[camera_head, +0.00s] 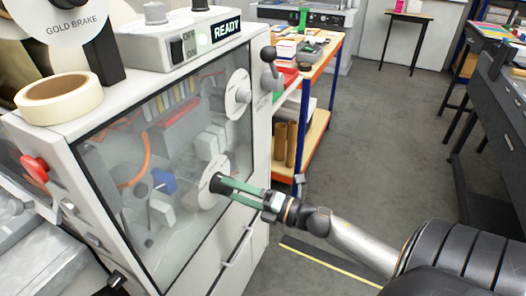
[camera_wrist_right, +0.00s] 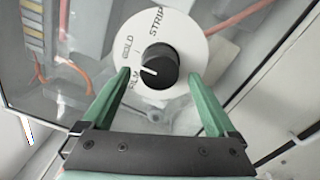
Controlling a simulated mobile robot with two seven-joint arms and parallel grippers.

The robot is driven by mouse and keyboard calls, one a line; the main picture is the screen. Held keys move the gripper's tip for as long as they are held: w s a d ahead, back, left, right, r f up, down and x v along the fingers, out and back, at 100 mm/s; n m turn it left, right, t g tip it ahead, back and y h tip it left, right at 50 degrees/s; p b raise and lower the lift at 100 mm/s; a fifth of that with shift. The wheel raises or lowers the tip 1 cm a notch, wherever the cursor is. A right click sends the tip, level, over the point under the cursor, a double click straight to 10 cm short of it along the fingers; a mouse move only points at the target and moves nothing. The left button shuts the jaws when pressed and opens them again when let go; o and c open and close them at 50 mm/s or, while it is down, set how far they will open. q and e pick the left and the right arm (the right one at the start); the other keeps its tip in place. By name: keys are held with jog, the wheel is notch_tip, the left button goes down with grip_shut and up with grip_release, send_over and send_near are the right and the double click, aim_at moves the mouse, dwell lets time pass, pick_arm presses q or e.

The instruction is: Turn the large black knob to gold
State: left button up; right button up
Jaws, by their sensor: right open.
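The large black knob (camera_wrist_right: 160,66) sits at the centre of a white round dial (camera_wrist_right: 185,30) lettered STRIP, GOLD and FILM in the right wrist view. Its white pointer line is toward the left, around GOLD and FILM; I cannot tell exactly which mark it meets. In the head view the dial (camera_head: 207,194) is low on the machine's clear front. My right gripper (camera_wrist_right: 160,76) is open, its green fingers on either side of the knob. Contact is unclear. The right gripper also shows in the head view (camera_head: 218,184), its fingertips at the knob. My left gripper is not in view.
The machine (camera_head: 262,130) has a switch box (camera_head: 190,40) reading READY, an upper dial (camera_head: 238,93) and a red button (camera_head: 35,168). A tape roll (camera_head: 58,98) lies on top.

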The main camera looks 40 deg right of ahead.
jog(key=b+v, duration=0.1)
jog(key=v, duration=0.9)
jog(key=shift+s+d, duration=0.2)
jog(key=shift+s, duration=0.15)
jog(key=s+a+f+m+g+h+p, duration=0.1)
jog(key=a+f+m+g+h, duration=0.35)
jog(key=f+m, duration=1.05)
jog(key=s+a+f+m+g, duration=0.1)
jog(key=s+a+f+m, duration=0.2)
jog(key=a, duration=0.3)
jog(key=s+a+f+m+g, duration=0.2)
jog(key=s+a+f+m, duration=0.1)
jog(key=a+m, duration=0.3)
jog(key=shift+s+a+f+p, duration=0.35)
jog(key=shift+a+f, duration=0.25)
jog(key=shift+f, duration=0.2)
